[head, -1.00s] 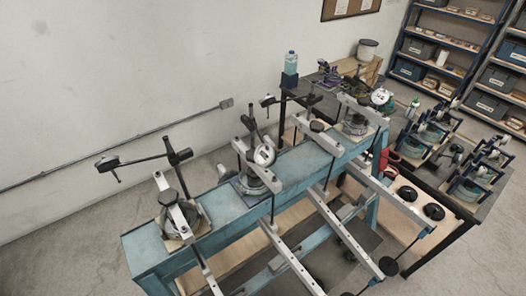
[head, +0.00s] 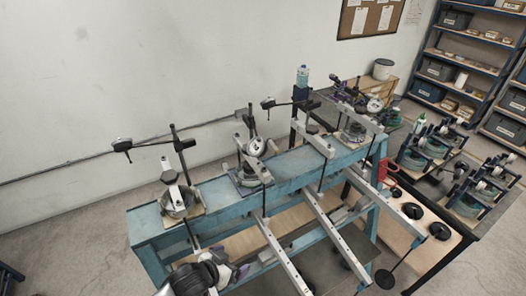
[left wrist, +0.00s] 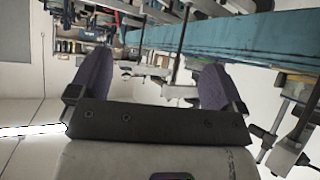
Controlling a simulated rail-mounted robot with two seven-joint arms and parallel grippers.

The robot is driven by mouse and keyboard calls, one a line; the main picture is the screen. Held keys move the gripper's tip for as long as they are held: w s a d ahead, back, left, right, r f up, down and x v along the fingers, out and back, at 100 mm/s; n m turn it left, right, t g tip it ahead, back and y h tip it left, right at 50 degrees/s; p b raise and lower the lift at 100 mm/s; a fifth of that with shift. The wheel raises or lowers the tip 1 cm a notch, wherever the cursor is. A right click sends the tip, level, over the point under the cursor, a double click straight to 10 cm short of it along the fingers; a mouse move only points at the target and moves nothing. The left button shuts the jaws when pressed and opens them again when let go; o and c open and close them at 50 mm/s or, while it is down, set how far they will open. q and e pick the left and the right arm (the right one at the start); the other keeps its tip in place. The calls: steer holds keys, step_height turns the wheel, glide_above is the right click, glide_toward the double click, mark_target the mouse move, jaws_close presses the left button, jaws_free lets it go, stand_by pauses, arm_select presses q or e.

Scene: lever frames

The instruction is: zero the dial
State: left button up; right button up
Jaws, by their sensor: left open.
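A blue lever bench (head: 293,170) crosses the head view, carrying several lever frames. One white round dial (head: 257,146) stands on the middle frame, and another dial (head: 375,104) on the far right frame; their needles are too small to read. The nearest frame (head: 178,200) has a grey round cell with a lever arm on top. My left gripper (head: 230,270) is at the bottom of the head view, in front of the bench's near end and apart from the dials. In the left wrist view its purple fingers (left wrist: 150,85) are spread and empty. My right gripper is not seen.
A dark table (head: 478,190) with several devices stands at the right. A bottle (head: 303,76) stands behind the bench. Open floor (head: 75,225) lies left.

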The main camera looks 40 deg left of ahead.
arm_select(q)
steer(key=shift+o, duration=0.2)
steer(key=w+a+r+t, duration=0.3)
steer(key=w+a+r, duration=0.3)
steer(key=w, duration=0.2)
steer(key=shift+a+n, duration=0.15)
steer(key=shift+n, duration=0.25)
steer(key=n+t+h, duration=0.1)
steer(key=t+h, duration=0.1)
steer(key=t, duration=0.2)
glide_toward(254, 148)
steer(key=w+p, duration=0.1)
steer(key=w, duration=0.2)
steer(key=w+p, duration=0.1)
steer(key=w, duration=0.1)
steer(key=w+d+p, duration=0.1)
steer(key=w, duration=0.2)
steer(key=shift+w+d+p, duration=0.1)
steer(key=shift+w+p, duration=0.2)
steer(key=shift+p, duration=0.05)
steer(key=shift+w+d+f, duration=0.1)
steer(key=shift+w+f, duration=0.05)
steer(key=shift+w, duration=0.75)
